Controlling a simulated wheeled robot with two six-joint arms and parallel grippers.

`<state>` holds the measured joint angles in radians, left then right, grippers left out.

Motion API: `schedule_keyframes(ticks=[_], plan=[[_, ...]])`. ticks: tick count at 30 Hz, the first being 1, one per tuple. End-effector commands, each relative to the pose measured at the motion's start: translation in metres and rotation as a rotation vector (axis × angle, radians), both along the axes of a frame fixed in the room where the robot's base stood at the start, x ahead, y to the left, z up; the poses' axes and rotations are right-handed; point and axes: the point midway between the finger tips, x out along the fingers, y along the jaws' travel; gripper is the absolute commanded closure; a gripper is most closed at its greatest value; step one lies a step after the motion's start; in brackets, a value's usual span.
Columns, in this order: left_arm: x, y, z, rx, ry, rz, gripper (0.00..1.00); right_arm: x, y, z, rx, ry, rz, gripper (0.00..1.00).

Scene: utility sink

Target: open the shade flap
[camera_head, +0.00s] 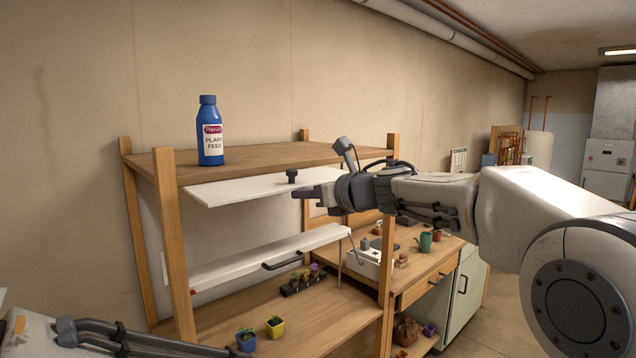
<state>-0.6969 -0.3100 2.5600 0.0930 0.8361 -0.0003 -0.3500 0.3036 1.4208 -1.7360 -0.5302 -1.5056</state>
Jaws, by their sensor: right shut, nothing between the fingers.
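A white flap panel (240,189) sits tilted close under the top board of a wooden shelf unit, with a dark knob (291,176) near its right part. A second white panel (235,266) with a black bar handle (283,262) spans the unit lower down; I cannot tell for sure which of the two is the shade flap. My right gripper (306,192) is shut and empty, just right of and slightly below the knob; I cannot tell if it touches the flap. Part of my left arm shows at the lower left, but its gripper is not visible.
A blue plant feed bottle (209,132) stands on the top board (270,154). Small potted plants, a yellow one (274,326) among them, stand on the lower shelf. A workbench with a green mug (425,241) lies behind my right arm. The unit's front posts (172,250) flank the panels.

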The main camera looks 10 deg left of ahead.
Motion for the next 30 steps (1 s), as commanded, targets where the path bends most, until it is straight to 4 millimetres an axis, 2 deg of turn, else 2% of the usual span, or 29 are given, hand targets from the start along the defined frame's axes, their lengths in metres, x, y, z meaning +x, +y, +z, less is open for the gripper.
schedule_keyframes(ticks=[1,6,22,26,30], plan=[[0.0,0.0,0.008,0.0,0.0,0.0,0.5,-0.001,0.003,0.006,0.0,0.0,0.004,1.0],[0.0,0.0,0.014,0.0,0.0,0.001,0.5,-0.002,0.008,0.007,0.0,-0.001,0.01,1.0],[0.0,0.0,0.015,0.0,0.0,0.001,0.5,-0.002,0.01,0.007,0.001,-0.002,0.012,1.0],[0.0,0.0,0.009,0.0,0.0,0.001,0.5,-0.002,0.01,0.001,0.001,-0.002,0.013,1.0],[0.0,0.0,-0.008,0.0,0.0,0.0,0.5,-0.002,0.011,-0.017,0.0,-0.002,0.014,1.0]])
